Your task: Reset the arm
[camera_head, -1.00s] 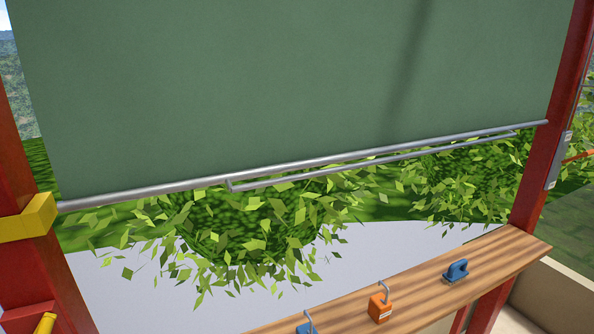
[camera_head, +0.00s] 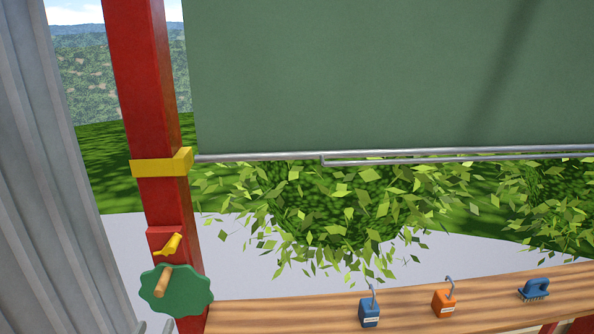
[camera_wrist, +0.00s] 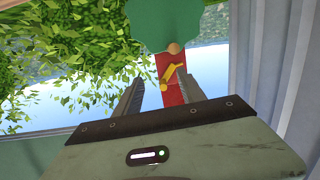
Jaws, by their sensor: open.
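My gripper (camera_wrist: 155,92) shows in the wrist view with its two fingers apart and nothing between them. Beyond the fingers is a red post (camera_wrist: 170,95) with a yellow lever (camera_wrist: 173,74). A green scalloped wheel (camera_wrist: 165,20) with a wooden knob (camera_wrist: 173,48) is just above it in that view. In the head view the green wheel (camera_head: 190,300) sits low on the red post (camera_head: 150,90), below the yellow lever (camera_head: 168,245). My gripper is not visible in the head view.
A green blind (camera_head: 380,75) hangs right of the post, with a metal bar (camera_head: 270,156) along its bottom. A wooden shelf (camera_head: 280,315) holds a blue padlock-like block (camera_head: 369,312), an orange one (camera_head: 444,302) and a blue brush (camera_head: 534,289).

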